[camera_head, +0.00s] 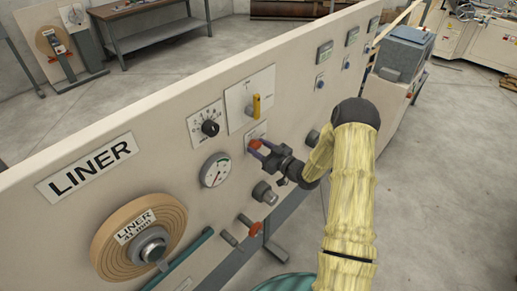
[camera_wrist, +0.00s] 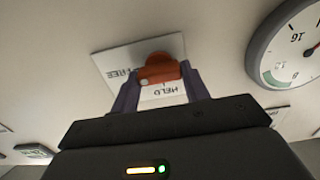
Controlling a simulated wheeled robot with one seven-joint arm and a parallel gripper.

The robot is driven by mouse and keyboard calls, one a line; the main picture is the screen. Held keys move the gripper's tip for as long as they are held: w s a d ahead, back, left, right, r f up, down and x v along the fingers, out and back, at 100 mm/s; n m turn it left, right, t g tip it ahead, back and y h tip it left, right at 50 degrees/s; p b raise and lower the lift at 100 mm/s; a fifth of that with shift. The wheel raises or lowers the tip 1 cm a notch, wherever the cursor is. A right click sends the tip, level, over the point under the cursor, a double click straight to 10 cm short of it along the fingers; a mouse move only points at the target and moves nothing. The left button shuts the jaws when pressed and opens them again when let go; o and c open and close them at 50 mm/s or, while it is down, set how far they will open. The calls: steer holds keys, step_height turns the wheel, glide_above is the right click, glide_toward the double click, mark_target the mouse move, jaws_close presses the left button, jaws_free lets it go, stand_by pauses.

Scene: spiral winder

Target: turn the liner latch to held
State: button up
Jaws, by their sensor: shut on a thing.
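The liner latch (camera_wrist: 158,73) is a small orange-red handle on a white plate (camera_wrist: 103,58) marked FREE and HELD. In the wrist view the lettering is upside down, FREE left of the handle and HELD just below it. I cannot tell exactly which mark the handle points to. My gripper (camera_wrist: 160,80) is shut on the latch, one purple-grey finger on each side. In the head view the latch (camera_head: 254,144) shows red at the fingertips of my gripper (camera_head: 259,150); its plate is partly hidden.
A yellow lever (camera_head: 256,105) on a plate is just above the latch, with a black dial (camera_head: 210,128) to its left. A round gauge (camera_head: 215,170) is left of my gripper. Below are a grey knob (camera_head: 265,193) and a red-handled lever (camera_head: 249,225).

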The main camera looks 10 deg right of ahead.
steer(key=shift+a+n+b, duration=0.1)
steer(key=shift+n+b, duration=0.2)
steer(key=shift+b, duration=0.15)
steer(key=shift+a+f+b, duration=0.1)
steer(key=shift+b, duration=0.3)
steer(key=n+b, duration=0.5)
steer(key=b, duration=0.5)
steer(key=n+b, duration=0.6)
steer(key=b, duration=0.5)
steer(key=n+b, duration=0.6)
steer(key=b, duration=0.5)
steer(key=shift+s+f, duration=0.2)
steer(key=shift+f, duration=0.15)
steer(key=shift+r+n, duration=0.1)
steer(key=shift+n, duration=0.2)
steer(key=o, duration=1)
steer(key=shift+r, duration=0.1)
